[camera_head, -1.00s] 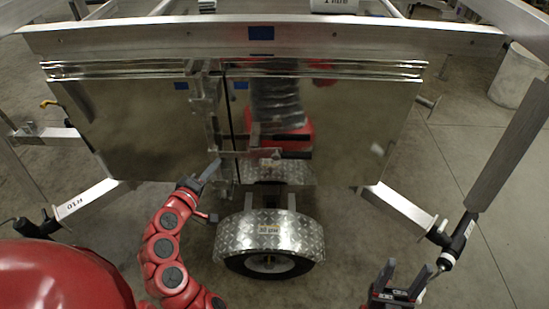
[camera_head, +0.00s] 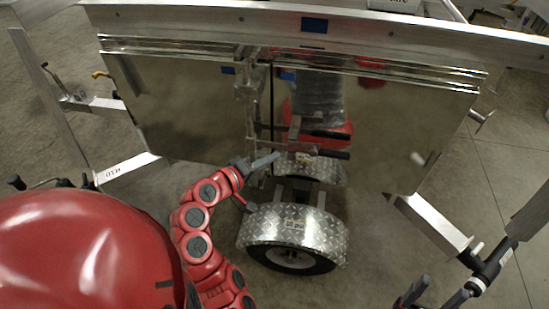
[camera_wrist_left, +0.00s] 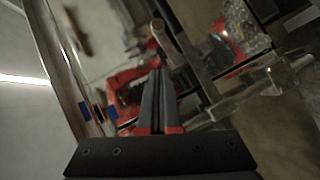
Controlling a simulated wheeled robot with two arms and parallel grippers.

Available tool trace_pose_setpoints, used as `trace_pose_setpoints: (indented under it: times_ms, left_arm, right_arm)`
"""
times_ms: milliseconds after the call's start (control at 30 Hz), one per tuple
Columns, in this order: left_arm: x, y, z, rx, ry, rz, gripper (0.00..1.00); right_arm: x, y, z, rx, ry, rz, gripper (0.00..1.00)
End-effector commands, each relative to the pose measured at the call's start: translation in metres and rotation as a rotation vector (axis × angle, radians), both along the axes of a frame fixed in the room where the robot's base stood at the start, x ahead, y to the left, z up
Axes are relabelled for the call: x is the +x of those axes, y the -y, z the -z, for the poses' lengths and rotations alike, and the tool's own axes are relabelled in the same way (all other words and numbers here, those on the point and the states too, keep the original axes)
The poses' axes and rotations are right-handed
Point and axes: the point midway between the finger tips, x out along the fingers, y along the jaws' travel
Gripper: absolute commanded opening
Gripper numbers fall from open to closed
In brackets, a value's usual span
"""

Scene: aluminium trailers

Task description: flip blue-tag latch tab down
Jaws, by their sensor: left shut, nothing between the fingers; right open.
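Blue tags sit on the mirror-like trailer panel (camera_head: 190,110), left (camera_head: 228,70) and right (camera_head: 287,76) of a vertical metal latch assembly (camera_head: 246,90). Dark-ended latch handles (camera_head: 330,154) stick out to the right lower down. I cannot tell which tab the tag marks. My left gripper (camera_head: 268,160) is shut and empty, close in front of the lower latch parts; contact is unclear. In the left wrist view its fingers (camera_wrist_left: 157,98) are together beside a metal latch bar (camera_wrist_left: 178,50), with blue tags (camera_wrist_left: 86,111) to their left. My right gripper (camera_head: 412,290) is open at the bottom right, away from the panel.
A trailer wheel under a diamond-plate fender (camera_head: 292,226) stands below the panel. Metal frame beams (camera_head: 432,222) angle out at both sides. Bare concrete floor shows at the right.

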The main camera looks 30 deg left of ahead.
Motion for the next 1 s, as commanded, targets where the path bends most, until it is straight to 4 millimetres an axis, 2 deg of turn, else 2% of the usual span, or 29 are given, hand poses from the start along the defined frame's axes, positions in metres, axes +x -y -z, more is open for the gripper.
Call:
trace_pose_setpoints:
  times_ms: [333,600,1000]
  left_arm:
    - [0.069,0.025,0.017,-0.003,-0.005,0.007,0.0]
    - [0.082,0.052,0.031,-0.002,-0.003,0.004,0.0]
    - [0.084,0.055,0.033,-0.002,-0.002,0.001,0.0]
  right_arm:
    - [0.0,0.0,-0.011,0.0,0.0,0.0,0.62]
    - [0.0,0.0,-0.016,0.0,0.0,0.0,0.62]
    - [0.0,0.0,-0.016,0.0,0.0,0.0,0.62]
